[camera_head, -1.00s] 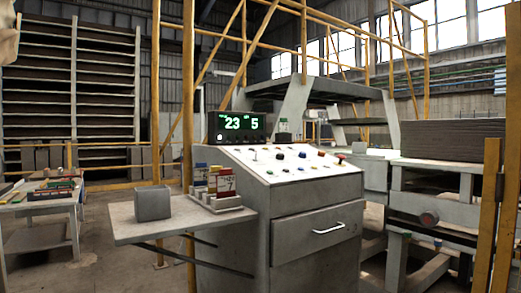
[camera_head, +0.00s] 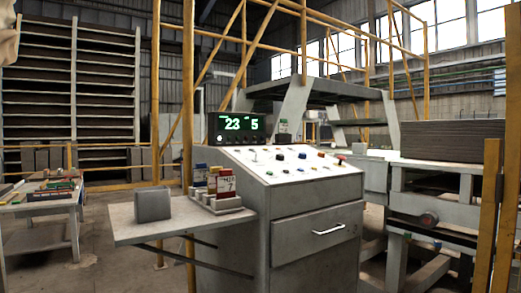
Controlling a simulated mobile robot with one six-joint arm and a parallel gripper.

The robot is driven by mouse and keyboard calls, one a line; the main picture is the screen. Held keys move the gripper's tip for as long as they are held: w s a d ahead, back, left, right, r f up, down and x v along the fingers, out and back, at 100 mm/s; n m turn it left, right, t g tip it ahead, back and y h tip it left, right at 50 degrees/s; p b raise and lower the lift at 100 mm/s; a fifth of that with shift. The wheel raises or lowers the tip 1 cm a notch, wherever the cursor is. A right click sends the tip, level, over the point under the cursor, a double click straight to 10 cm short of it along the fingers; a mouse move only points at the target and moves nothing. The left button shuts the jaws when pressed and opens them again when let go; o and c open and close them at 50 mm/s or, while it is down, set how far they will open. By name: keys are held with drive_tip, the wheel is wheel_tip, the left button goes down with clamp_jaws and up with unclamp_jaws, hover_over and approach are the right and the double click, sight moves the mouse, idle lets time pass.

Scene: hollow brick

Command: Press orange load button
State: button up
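The sloped white control panel (camera_head: 290,164) on top of the grey console (camera_head: 300,215) carries several small coloured buttons. One orange-looking button (camera_head: 320,155) sits near its upper right, but it is too small to be sure of its colour. A red knob (camera_head: 340,158) stands at the panel's right end. Labels beside the buttons cannot be read.
A display (camera_head: 237,126) reading "23" and "5" stands behind the panel. A side shelf (camera_head: 135,231) at left holds a grey block (camera_head: 153,205) and card holders (camera_head: 221,188). Yellow posts (camera_head: 188,100) stand behind the shelf; a machine with stacked slabs (camera_head: 452,147) is at right.

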clamp_jaws()
idle(0.8)
